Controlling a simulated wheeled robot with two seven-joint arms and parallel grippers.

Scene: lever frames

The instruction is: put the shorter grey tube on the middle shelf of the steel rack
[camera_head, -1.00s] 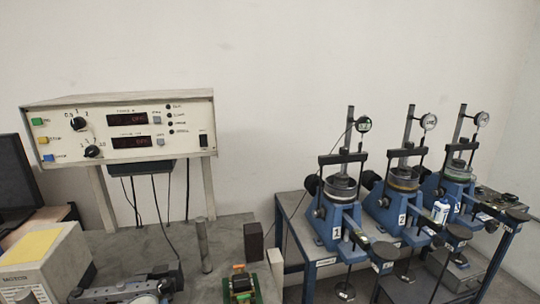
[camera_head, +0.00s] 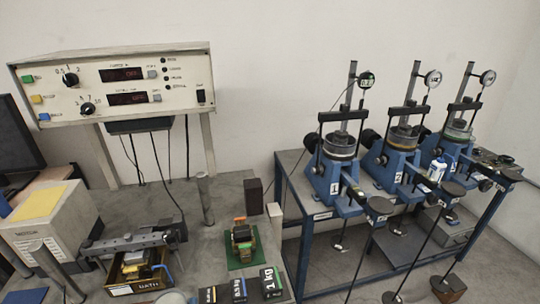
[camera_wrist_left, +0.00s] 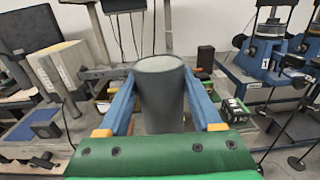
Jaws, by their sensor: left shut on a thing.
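A grey tube (camera_wrist_left: 162,95) stands upright between the blue fingers of my left gripper (camera_wrist_left: 163,105) in the left wrist view. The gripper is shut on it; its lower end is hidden. A rounded grey top (camera_head: 173,298) at the bottom edge of the head view may be this tube; I cannot tell. Another grey tube (camera_head: 205,199), slim, stands upright on the bench by the instrument's right leg. The left gripper cannot be made out in the head view. My right gripper is in neither view. I see no steel rack.
The instrument box (camera_head: 120,85) stands on legs at the back left. A tilted grey cylinder (camera_head: 48,265) is by the yellow-topped box (camera_head: 40,205). A tray (camera_head: 140,280), a green-based device (camera_head: 243,245) and black weights (camera_head: 270,282) crowd the bench. Blue presses (camera_head: 330,180) stand right.

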